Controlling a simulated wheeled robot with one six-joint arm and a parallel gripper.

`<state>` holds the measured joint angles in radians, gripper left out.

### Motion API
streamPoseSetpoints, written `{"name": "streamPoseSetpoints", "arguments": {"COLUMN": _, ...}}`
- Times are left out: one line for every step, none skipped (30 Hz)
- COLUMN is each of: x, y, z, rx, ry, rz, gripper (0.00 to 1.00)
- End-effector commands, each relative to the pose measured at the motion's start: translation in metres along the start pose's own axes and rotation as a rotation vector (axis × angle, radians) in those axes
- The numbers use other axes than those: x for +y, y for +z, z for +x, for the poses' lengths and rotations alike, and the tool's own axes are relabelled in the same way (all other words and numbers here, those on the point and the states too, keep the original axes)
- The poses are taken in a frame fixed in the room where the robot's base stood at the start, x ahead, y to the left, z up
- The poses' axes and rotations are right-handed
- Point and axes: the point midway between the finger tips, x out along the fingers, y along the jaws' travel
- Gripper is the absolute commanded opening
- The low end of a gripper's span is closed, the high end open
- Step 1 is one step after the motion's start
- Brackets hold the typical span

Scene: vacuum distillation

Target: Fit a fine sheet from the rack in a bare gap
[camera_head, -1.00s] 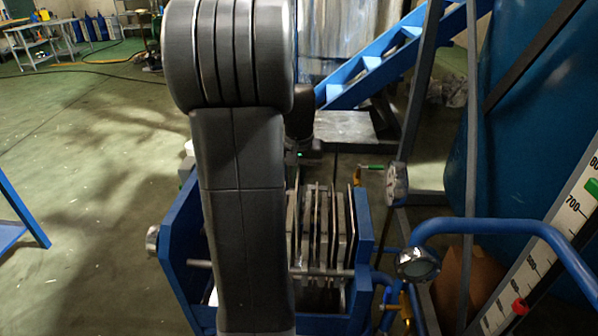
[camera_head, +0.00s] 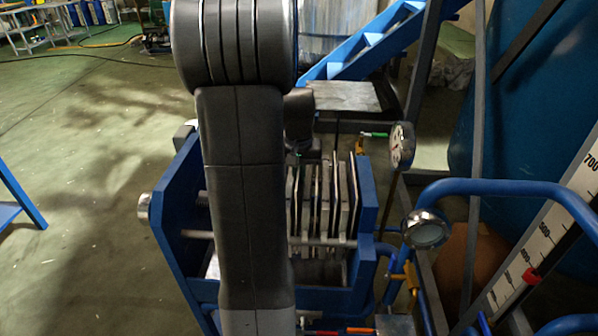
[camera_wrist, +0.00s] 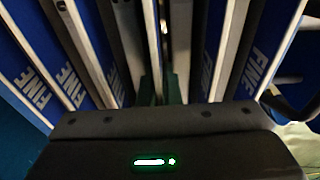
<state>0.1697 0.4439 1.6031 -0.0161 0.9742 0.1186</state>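A blue press frame (camera_head: 366,215) holds several grey plates (camera_head: 352,195) standing upright side by side. In the wrist view, blue sheets marked FINE (camera_wrist: 265,50) stand among pale upright edges, on both sides of my gripper (camera_wrist: 160,75). My gripper reaches down among the plate tops in the middle of that view. A narrow pale strip (camera_wrist: 152,40) runs edge-on between its dark green finger parts; whether they grip it is unclear. In the head view my arm covers the left part of the press and most of the gripper. I cannot make out a separate rack or a bare gap.
A round gauge (camera_head: 402,145) and a blue pipe (camera_head: 500,187) stand close right of the press. A scale board (camera_head: 545,235) stands farther right. Blue stairs (camera_head: 360,50) and a metal platform (camera_head: 345,95) lie behind. Open green floor (camera_head: 80,130) is at the left.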

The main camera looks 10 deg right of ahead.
Motion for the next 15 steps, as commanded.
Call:
{"name": "streamPoseSetpoints", "arguments": {"x": 0.0, "y": 0.0003, "z": 0.0024, "rx": 0.0, "ry": 0.0, "rz": 0.0, "gripper": 0.0}}
{"name": "streamPoseSetpoints", "arguments": {"x": 0.0, "y": 0.0003, "z": 0.0028, "rx": 0.0, "ry": 0.0, "rz": 0.0, "gripper": 0.0}}
{"name": "streamPoseSetpoints", "arguments": {"x": 0.0, "y": 0.0003, "z": 0.0031, "rx": 0.0, "ry": 0.0, "rz": 0.0, "gripper": 0.0}}
{"name": "streamPoseSetpoints", "arguments": {"x": 0.0, "y": 0.0004, "z": 0.0032, "rx": 0.0, "ry": 0.0, "rz": 0.0, "gripper": 0.0}}
{"name": "streamPoseSetpoints", "arguments": {"x": 0.0, "y": 0.0004, "z": 0.0032, "rx": 0.0, "ry": 0.0, "rz": 0.0, "gripper": 0.0}}
{"name": "streamPoseSetpoints", "arguments": {"x": 0.0, "y": 0.0004, "z": 0.0032, "rx": 0.0, "ry": 0.0, "rz": 0.0, "gripper": 0.0}}
{"name": "streamPoseSetpoints", "arguments": {"x": 0.0, "y": 0.0004, "z": 0.0031, "rx": 0.0, "ry": 0.0, "rz": 0.0, "gripper": 0.0}}
{"name": "streamPoseSetpoints", "arguments": {"x": 0.0, "y": 0.0004, "z": 0.003, "rx": 0.0, "ry": 0.0, "rz": 0.0, "gripper": 0.0}}
{"name": "streamPoseSetpoints", "arguments": {"x": 0.0, "y": 0.0004, "z": 0.003, "rx": 0.0, "ry": 0.0, "rz": 0.0, "gripper": 0.0}}
{"name": "streamPoseSetpoints", "arguments": {"x": 0.0, "y": 0.0004, "z": 0.0029, "rx": 0.0, "ry": 0.0, "rz": 0.0, "gripper": 0.0}}
{"name": "streamPoseSetpoints", "arguments": {"x": 0.0, "y": 0.0004, "z": 0.0029, "rx": 0.0, "ry": 0.0, "rz": 0.0, "gripper": 0.0}}
{"name": "streamPoseSetpoints", "arguments": {"x": 0.0, "y": 0.0004, "z": 0.0029, "rx": 0.0, "ry": 0.0, "rz": 0.0, "gripper": 0.12}}
{"name": "streamPoseSetpoints", "arguments": {"x": 0.0, "y": 0.0004, "z": 0.0029, "rx": 0.0, "ry": 0.0, "rz": 0.0, "gripper": 0.18}}
{"name": "streamPoseSetpoints", "arguments": {"x": 0.0, "y": 0.0004, "z": 0.0029, "rx": 0.0, "ry": 0.0, "rz": 0.0, "gripper": 0.24}}
{"name": "streamPoseSetpoints", "arguments": {"x": 0.0, "y": 0.0004, "z": 0.0029, "rx": 0.0, "ry": 0.0, "rz": 0.0, "gripper": 0.24}}
